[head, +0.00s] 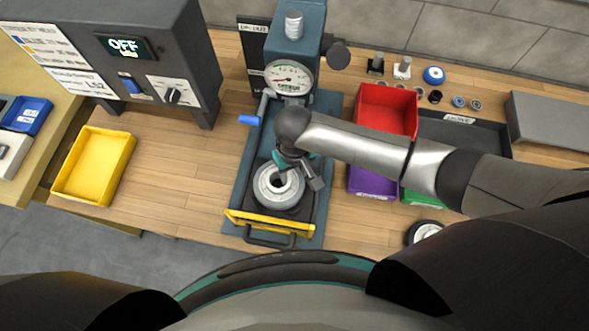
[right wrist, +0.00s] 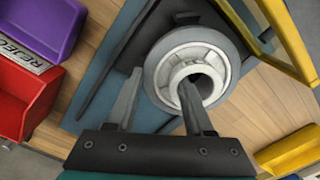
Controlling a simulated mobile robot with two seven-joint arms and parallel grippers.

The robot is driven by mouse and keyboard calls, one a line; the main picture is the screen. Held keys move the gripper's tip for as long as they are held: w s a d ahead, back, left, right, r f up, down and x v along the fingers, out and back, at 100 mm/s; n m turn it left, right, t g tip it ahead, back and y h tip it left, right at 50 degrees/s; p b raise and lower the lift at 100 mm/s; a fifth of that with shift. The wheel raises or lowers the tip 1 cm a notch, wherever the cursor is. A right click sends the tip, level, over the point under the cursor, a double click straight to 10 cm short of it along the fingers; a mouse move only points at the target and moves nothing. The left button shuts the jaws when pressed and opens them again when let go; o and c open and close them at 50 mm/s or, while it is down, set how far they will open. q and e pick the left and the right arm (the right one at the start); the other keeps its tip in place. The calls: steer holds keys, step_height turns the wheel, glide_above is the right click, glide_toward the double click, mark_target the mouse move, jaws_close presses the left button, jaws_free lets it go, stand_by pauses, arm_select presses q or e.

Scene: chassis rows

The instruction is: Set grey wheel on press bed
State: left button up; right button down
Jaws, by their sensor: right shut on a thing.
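The grey wheel (head: 267,201), with a pale hub and a round centre hole, is over the dark press bed (head: 303,206), in front of the press column. It lies flat; I cannot tell whether it touches the bed. The press (head: 297,45) has a round dial and a blue-tipped lever. My left gripper is not in view.
A yellow guard bar (head: 268,222) crosses the press front. A yellow tray (head: 95,165) is at left, below the grey OFF box (head: 160,60). Red (head: 385,105), purple (head: 370,184) and green (head: 424,198) bins are at right. Another wheel (head: 427,231) lies near the front edge.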

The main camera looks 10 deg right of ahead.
steer(key=shift+f, duration=0.65)
stand_by(0.3)
steer(key=shift+c, duration=1.6)
jaws_free()
steer(key=shift+o, duration=0.6)
steer(key=shift+d+f, duration=0.1)
step_height(320, 180, up, 12)
steer(key=p, duration=0.2)
steer(key=shift+a, duration=0.2)
steer(key=shift+s, duration=0.1)
